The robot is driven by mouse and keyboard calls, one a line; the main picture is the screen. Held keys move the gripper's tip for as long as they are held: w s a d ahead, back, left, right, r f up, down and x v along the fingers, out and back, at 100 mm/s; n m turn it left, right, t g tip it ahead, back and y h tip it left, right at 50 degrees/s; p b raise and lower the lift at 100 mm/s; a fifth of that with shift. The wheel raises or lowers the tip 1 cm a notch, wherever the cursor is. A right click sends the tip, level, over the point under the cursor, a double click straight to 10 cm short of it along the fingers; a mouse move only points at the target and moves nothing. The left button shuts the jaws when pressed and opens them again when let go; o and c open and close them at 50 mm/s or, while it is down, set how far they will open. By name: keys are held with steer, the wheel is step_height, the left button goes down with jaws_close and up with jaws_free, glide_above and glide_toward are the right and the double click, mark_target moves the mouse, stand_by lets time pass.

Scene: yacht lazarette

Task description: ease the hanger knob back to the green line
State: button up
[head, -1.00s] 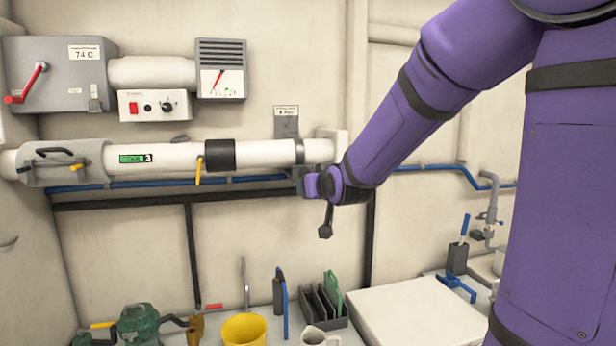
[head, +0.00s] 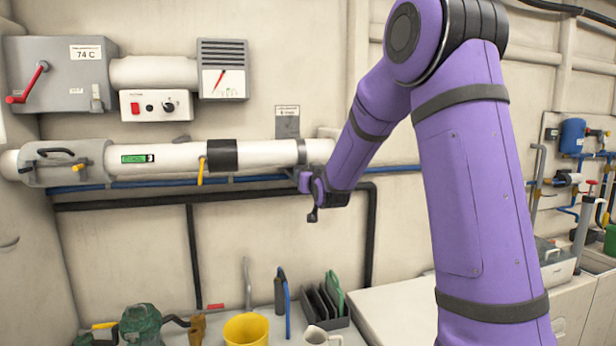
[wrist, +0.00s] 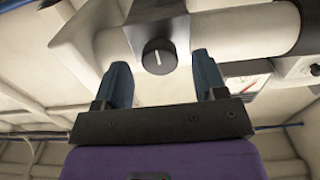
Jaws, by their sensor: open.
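A round dark knob (wrist: 158,56) with a white pointer mark shows in the wrist view, below a grey bracket on the pale pipe. The mark points roughly up the picture. My gripper (wrist: 161,63) is open, with one blue finger on each side of the knob in that view. I cannot tell whether the fingers touch it. No green line shows beside the knob. In the head view my gripper (head: 304,181) is at the right end of the white pipe (head: 270,154), just below the hanger bracket (head: 287,127); the knob is not distinguishable there.
A blue pipe (head: 240,180) and a black pipe (head: 130,202) run along the wall below. A grey lever box (head: 60,65) and a gauge (head: 222,70) are at upper left. A yellow bucket (head: 245,330) and a rack (head: 325,305) stand below.

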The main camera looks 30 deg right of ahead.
steer(key=shift+x, duration=1.1)
steer(key=c, duration=0.9)
steer(key=shift+n, duration=2)
steer(key=o, duration=0.9)
steer(key=v, duration=1.1)
